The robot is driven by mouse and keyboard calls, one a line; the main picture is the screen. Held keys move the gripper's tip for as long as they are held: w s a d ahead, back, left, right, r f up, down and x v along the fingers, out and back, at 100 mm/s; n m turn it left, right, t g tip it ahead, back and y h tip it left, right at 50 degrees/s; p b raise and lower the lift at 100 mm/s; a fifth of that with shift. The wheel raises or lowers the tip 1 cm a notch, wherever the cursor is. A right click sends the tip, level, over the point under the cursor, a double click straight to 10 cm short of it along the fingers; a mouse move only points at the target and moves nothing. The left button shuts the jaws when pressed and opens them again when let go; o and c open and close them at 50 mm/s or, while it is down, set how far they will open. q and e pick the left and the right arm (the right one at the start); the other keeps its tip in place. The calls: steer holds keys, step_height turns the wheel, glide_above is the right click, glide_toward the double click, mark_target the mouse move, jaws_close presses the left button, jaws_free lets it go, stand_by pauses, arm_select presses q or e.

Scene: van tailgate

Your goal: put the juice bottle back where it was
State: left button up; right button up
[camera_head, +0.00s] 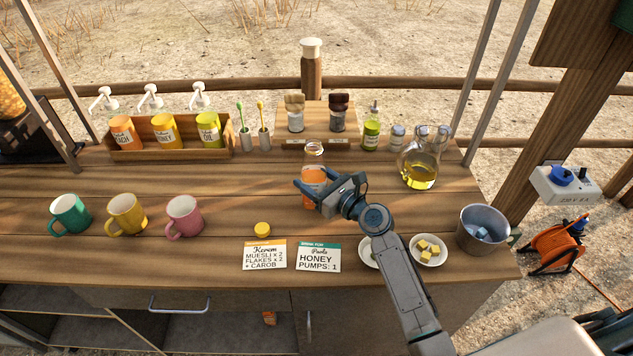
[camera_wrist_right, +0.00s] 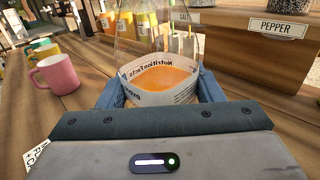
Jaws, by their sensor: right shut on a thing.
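The juice bottle (camera_head: 313,172) is clear, with orange juice low inside and a white label. It stands upright in the middle of the counter, or just above it; I cannot tell which. My right gripper (camera_head: 317,188) is shut around its lower part. In the right wrist view the bottle (camera_wrist_right: 160,80) sits between the two blue fingers, and its top is cut off. Its neck looks open in the head view. A yellow cap (camera_head: 262,230) lies on the counter in front of it, to the left. My left gripper is not in view.
Behind stand a salt and pepper shelf (camera_head: 345,142), a green bottle (camera_head: 371,130) and an oil jug (camera_head: 419,165). A pump rack (camera_head: 170,152) is at the back left. Three mugs, including a pink one (camera_head: 184,217), stand left. Two cards (camera_head: 265,255) and small bowls (camera_head: 428,250) lie in front.

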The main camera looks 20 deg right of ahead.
mark_target(317, 183)
steer(key=shift+w+d+f, duration=0.1)
steer(key=shift+w+d, duration=0.25)
steer(key=shift+w, duration=0.2)
steer(key=shift+w+d+f, duration=0.1)
steer(key=shift+w+d, duration=0.2)
steer(key=shift+w, duration=0.2)
steer(key=shift+f, duration=1.6)
steer(key=shift+f+b, duration=0.1)
steer(key=shift+b, duration=0.2)
steer(key=o, duration=1.2)
steer(key=shift+s, duration=0.1)
steer(key=b+v, duration=0.2)
steer(key=v, duration=0.9)
steer(key=shift+s, duration=0.1)
steer(key=shift+s+d+b, duration=0.15)
steer(key=shift+s+b, duration=0.15)
steer(key=shift+s, duration=0.05)
